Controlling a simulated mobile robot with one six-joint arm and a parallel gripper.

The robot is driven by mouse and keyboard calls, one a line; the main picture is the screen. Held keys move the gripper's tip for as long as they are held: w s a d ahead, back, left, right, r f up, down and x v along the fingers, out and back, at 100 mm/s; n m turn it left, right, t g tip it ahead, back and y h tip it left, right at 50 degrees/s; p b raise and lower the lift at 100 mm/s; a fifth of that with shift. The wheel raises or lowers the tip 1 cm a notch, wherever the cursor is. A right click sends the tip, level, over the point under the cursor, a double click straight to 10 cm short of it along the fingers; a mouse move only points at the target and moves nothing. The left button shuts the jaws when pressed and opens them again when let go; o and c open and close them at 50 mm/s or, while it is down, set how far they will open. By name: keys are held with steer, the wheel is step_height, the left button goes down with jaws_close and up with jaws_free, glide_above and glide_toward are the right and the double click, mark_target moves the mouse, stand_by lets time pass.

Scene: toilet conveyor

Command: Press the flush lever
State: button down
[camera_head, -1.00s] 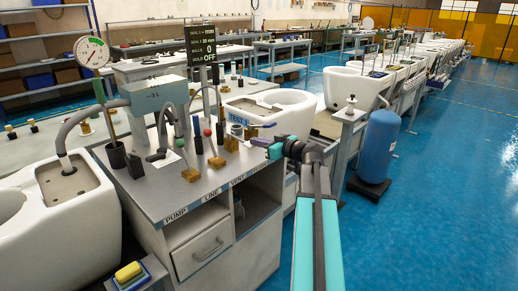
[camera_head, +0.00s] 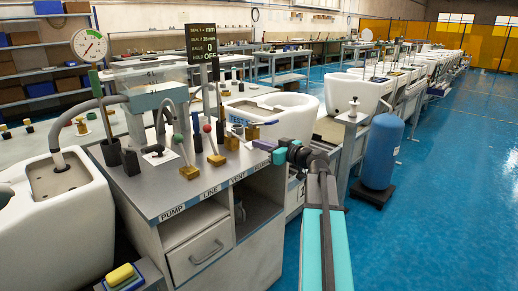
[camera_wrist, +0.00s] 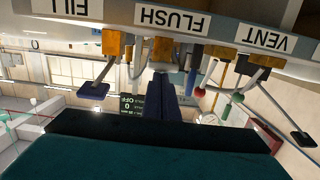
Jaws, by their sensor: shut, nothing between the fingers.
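The FLUSH label (camera_wrist: 172,20) shows upside down on the bench edge in the wrist view, between FILL and VENT. A brass block (camera_wrist: 162,48) sits at the FLUSH label; my gripper overlaps the area beside it, so its lever's handle is not clear. My gripper (camera_wrist: 171,92) is shut and empty, pointing at the bench edge near this block.
The FILL lever has a dark blue paddle (camera_wrist: 92,90). A red-knobbed lever (camera_wrist: 200,92) and a black paddle (camera_wrist: 302,138) are on the VENT side. The bench (camera_head: 165,190) carries more brass blocks and hoses. A blue tank (camera_head: 381,150) stands right; blue floor there is clear.

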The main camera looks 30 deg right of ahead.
steer(key=shift+a+f, duration=0.2)
steer(key=shift+f, duration=0.35)
steer(key=shift+r, duration=0.65)
steer(key=s+d+r, duration=0.3)
steer(key=s+r, duration=0.1)
steer(key=s, duration=0.6)
steer(key=shift+s, duration=0.3)
